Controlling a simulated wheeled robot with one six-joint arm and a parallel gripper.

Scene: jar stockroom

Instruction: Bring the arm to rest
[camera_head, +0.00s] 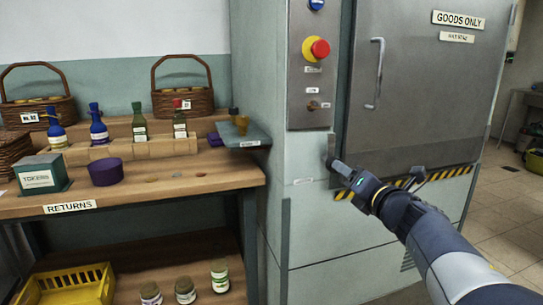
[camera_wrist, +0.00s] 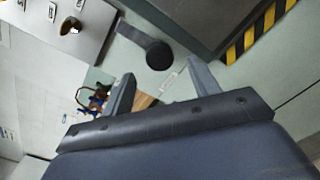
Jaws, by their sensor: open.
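My gripper (camera_head: 347,174) is at the end of my outstretched arm, in front of the grey-green cabinet (camera_head: 305,225), below its control panel. In the wrist view my gripper (camera_wrist: 162,88) has its two fingers spread apart with nothing held between them. A grey lever-like bar (camera_wrist: 138,34) with a round black end (camera_wrist: 160,56) lies beyond the fingertips, apart from them in the picture. In the head view my gripper partly hides that spot.
The cabinet has a steel door (camera_head: 430,85) with a handle (camera_head: 376,75) and a red button (camera_head: 319,48). On the left a wooden returns shelf (camera_head: 225,178) holds bottles, baskets and a purple bowl (camera_head: 105,172). A yellow crate (camera_head: 65,288) and jars stand below. Floor shows at right.

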